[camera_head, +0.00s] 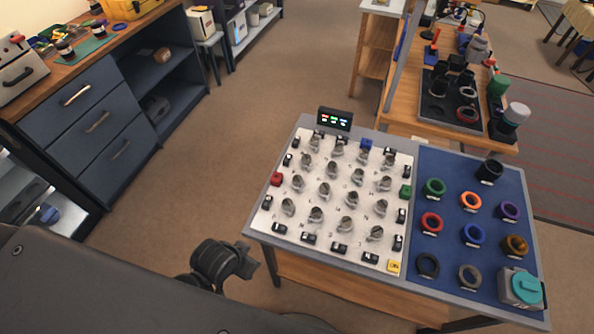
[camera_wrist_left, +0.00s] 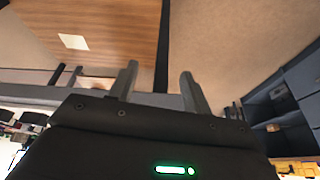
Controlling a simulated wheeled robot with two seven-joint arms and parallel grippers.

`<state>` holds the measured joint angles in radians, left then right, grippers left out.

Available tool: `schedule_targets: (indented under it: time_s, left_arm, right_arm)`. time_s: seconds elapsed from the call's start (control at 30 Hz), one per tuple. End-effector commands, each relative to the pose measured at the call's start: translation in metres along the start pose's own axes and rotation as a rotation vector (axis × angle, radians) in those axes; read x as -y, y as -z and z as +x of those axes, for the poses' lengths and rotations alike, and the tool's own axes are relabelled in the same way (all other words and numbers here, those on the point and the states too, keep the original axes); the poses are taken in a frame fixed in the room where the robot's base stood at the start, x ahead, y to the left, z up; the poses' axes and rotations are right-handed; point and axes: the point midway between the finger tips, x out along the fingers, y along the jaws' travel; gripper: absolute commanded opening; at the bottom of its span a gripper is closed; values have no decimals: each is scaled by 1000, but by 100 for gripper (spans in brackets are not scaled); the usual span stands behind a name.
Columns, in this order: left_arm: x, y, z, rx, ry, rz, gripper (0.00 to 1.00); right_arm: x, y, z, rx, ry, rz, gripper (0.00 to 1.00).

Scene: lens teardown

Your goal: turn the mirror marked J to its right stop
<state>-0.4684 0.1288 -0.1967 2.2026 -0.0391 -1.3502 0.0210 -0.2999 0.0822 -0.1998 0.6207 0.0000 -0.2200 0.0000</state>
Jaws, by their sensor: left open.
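My left gripper (camera_head: 252,263) is left of the table's front left corner, off the board and apart from every mirror. In the left wrist view the two fingers (camera_wrist_left: 158,76) stand apart with nothing between them. My right gripper is not in view.
Small black blocks, a red block (camera_head: 277,179), a green block (camera_head: 405,191) and a yellow tag (camera_head: 393,266) edge the board. A display (camera_head: 335,119) stands behind it. A blue mat (camera_head: 450,215) with coloured rings and a teal-topped device (camera_head: 522,289) lies right. Floor left is clear.

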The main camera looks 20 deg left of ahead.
Motion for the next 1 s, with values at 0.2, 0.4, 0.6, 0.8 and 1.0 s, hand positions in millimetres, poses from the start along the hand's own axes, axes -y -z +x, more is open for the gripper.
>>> schedule_targets:
  time_s: [0.2,0.4,0.6,0.8,1.0]
  left_arm:
    - [-33,85,-57,-194,-41,149,49]
    - [-79,155,-66,-378,-99,334,49]
    - [-146,222,-81,-579,-187,588,49]
    - [-234,268,-100,-768,-325,1036,49]
    - [-255,264,-80,-683,-449,1563,49]
  right_arm:
    - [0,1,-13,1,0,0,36]
    - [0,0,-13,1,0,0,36]
    - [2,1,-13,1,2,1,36]
    - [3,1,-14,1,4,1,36]
    - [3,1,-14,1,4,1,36]
